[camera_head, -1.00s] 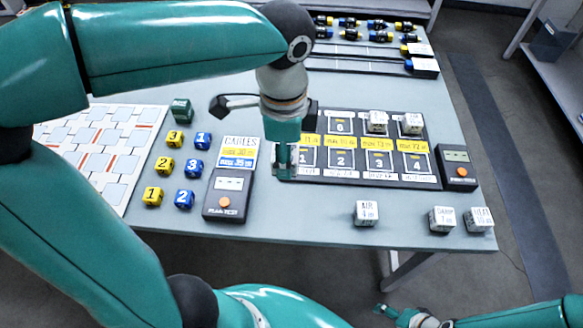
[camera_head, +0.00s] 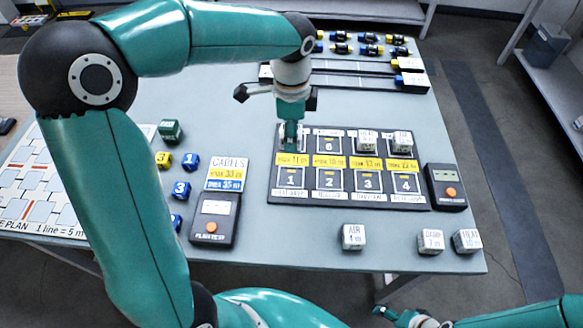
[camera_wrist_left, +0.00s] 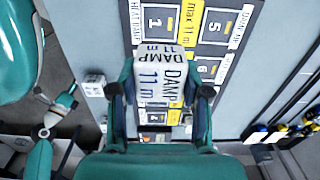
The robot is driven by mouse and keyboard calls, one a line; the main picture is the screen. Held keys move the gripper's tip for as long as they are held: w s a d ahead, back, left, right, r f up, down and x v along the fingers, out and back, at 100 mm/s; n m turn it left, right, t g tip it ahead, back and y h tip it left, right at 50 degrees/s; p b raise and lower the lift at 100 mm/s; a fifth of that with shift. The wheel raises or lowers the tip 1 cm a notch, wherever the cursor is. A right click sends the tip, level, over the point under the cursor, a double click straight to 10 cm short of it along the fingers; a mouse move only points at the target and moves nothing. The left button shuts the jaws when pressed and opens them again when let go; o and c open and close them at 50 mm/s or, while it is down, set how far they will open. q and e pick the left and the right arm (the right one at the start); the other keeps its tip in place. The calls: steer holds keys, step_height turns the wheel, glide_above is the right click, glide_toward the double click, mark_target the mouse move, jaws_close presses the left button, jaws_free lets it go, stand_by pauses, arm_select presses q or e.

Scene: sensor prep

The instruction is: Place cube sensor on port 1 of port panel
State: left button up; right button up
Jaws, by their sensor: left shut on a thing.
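The port panel (camera_head: 348,205) is a dark board on the table with two rows of numbered ports. Port 1 (camera_head: 291,180) is at the front left and shows bare. My left gripper (camera_head: 291,138) is over the back-left corner of the panel, behind port 1, and hides the port there. In the left wrist view it is shut on a white cube sensor (camera_wrist_left: 160,78) marked DAMP 11 m, with port 1 (camera_wrist_left: 158,22) beyond the cube. Whether the cube touches the panel I cannot tell. My right gripper (camera_head: 385,312) is low at the bottom right, small and unclear.
Two white cubes (camera_head: 367,141) (camera_head: 402,141) sit on back-row ports. Loose cubes, AIR (camera_head: 353,237) and two others (camera_head: 430,241) (camera_head: 466,241), stand near the front edge. Testers (camera_head: 214,219) (camera_head: 446,187) flank the panel. Coloured number cubes (camera_head: 181,190) lie to the left.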

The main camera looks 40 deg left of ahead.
mark_target(291, 177)
arm_select(q)
step_height(291, 177, down, 14)
steer(key=shift+r, duration=0.2)
stand_by(0.4)
steer(key=o, duration=1.1)
steer(key=shift+f, duration=0.1)
steer(key=shift+o, duration=0.2)
step_height(291, 177, up, 11)
steer(key=shift+f, duration=0.1)
steer(key=shift+r, duration=0.75)
